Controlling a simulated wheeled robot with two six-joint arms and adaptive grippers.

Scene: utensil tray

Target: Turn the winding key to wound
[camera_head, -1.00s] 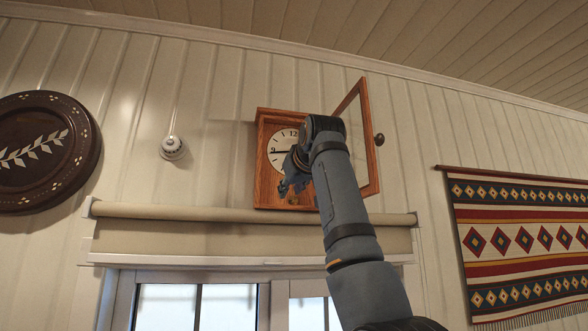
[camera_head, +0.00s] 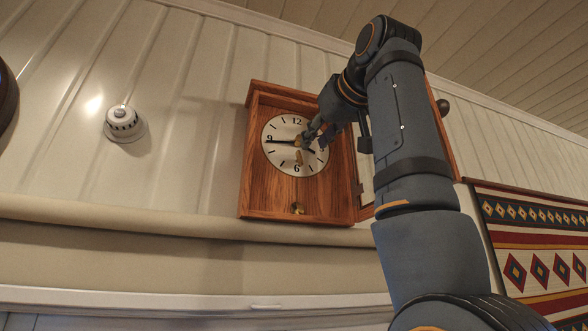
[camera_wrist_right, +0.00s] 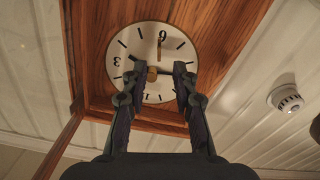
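The wooden wall clock (camera_head: 261,190) has a white dial (camera_head: 283,134) with black numerals and hands. A small brass piece at the dial centre, seemingly the winding key (camera_wrist_right: 152,73), sits between my right fingertips in the right wrist view. A narrow brass strip (camera_head: 298,157) lies between the centre and the 6; I cannot tell whether it belongs to the key. My right gripper (camera_head: 307,138) is at the dial's right middle. In the right wrist view, my right gripper (camera_wrist_right: 159,72) is open, its fingers apart with gaps beside the brass piece. My left gripper is out of view.
The glazed clock door (camera_head: 442,130) stands swung open to the right, partly behind my right arm. A brass knob (camera_head: 297,208) is low in the case. A round white wall fitting (camera_head: 123,123) is left; a woven hanging (camera_head: 535,240) is right. A blind roll (camera_head: 120,222) runs below.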

